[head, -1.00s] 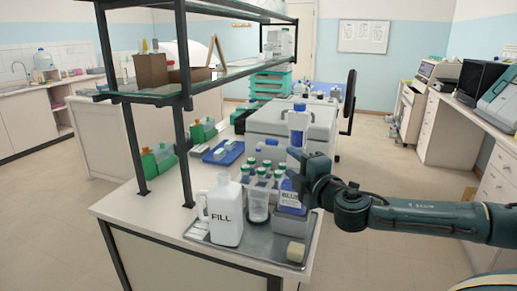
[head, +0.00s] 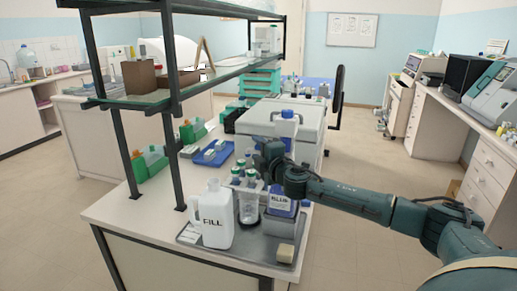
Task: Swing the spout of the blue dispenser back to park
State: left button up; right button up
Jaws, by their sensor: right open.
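The blue dispenser stands in a grey holder at the right of the metal tray. Its labelled bottle (head: 280,199) shows below my gripper, and its white pump head (head: 286,130) with a blue cap shows above. My wrist hides the middle of the dispenser. A thin part, perhaps the spout, shows left of the blue cap; its exact direction is too small to tell. My right gripper (head: 266,157) comes in from the right, with its dark fingers at the front left of the pump head. It is open; I cannot tell whether it touches the spout. My left gripper is out of view.
A white jug marked FILL (head: 217,214) stands on the metal tray (head: 240,252), beside a clear beaker (head: 249,208) and several green-capped bottles. A beige block (head: 286,254) lies at the tray's front right. A dark shelf frame (head: 172,150) rises at the left.

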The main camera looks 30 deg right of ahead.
jog(key=shift+c, duration=0.2)
grip_shut()
dwell(0.3)
